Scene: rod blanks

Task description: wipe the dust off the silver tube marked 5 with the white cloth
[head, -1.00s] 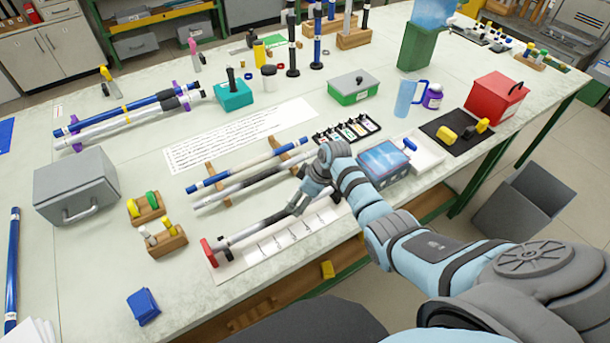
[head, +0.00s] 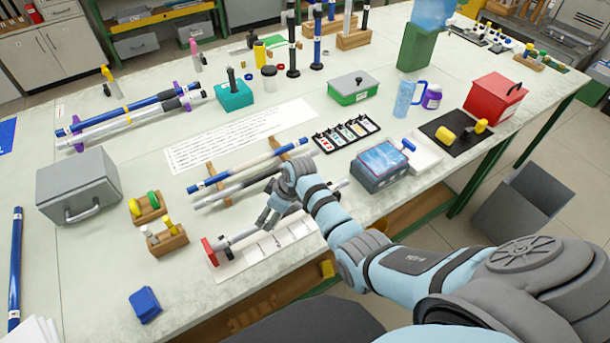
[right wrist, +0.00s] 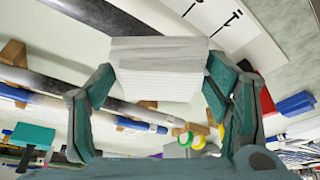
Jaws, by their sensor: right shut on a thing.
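A silver tube (head: 240,238) lies near the front edge of the bench, on a white marked sheet, with its left end at a red block (head: 209,252). Its number is not readable. My right gripper (head: 268,217) is over the tube's middle, hiding part of it. In the right wrist view my gripper (right wrist: 158,85) is shut on a folded white cloth (right wrist: 153,70), which overlaps the tube (right wrist: 100,15). I cannot tell whether they touch. The tube looks dark to the left of the cloth there. My left gripper is not in view.
Behind lie a blue-and-beige tube (head: 240,170) and another silver tube (head: 232,188) on wooden supports. A grey box (head: 78,187), small wooden blocks (head: 165,240) and a blue folded cloth (head: 145,304) are left. A blue-topped box (head: 381,165) stands right.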

